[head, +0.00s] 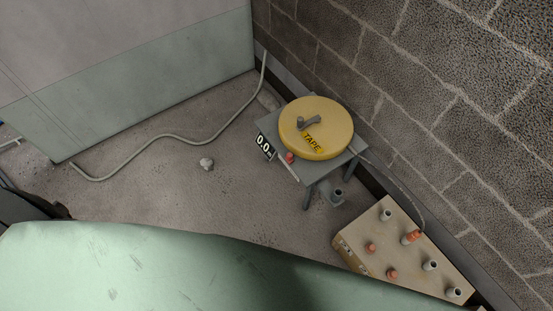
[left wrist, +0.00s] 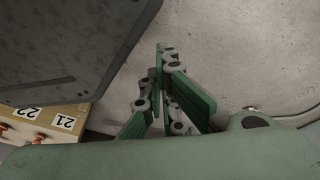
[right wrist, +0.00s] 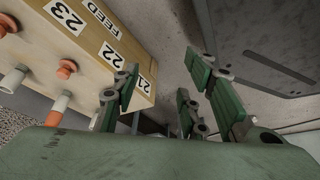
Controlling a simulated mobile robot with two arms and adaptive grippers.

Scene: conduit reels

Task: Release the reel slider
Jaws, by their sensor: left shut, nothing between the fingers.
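The yellow reel (head: 315,126), marked TAPE, lies flat on a small grey table (head: 310,177) by the brick wall in the head view. A grey crank handle (head: 308,123) is on its top. On the table's front edge are a red knob (head: 290,157), a pale strip (head: 288,172) and a 0.0 display (head: 265,146). I cannot tell which part is the slider. My left gripper (left wrist: 160,82) is shut and empty in the left wrist view. My right gripper (right wrist: 160,80) is open and empty in the right wrist view. Neither gripper shows in the head view.
A tan box (head: 375,249) with grey stubs and red caps stands at the lower right; it shows in the right wrist view (right wrist: 88,40), numbered 21 to 23 and marked FEED. A grey hose (head: 185,139) and a stone (head: 206,163) lie on the floor. Floor left of the table is mostly clear.

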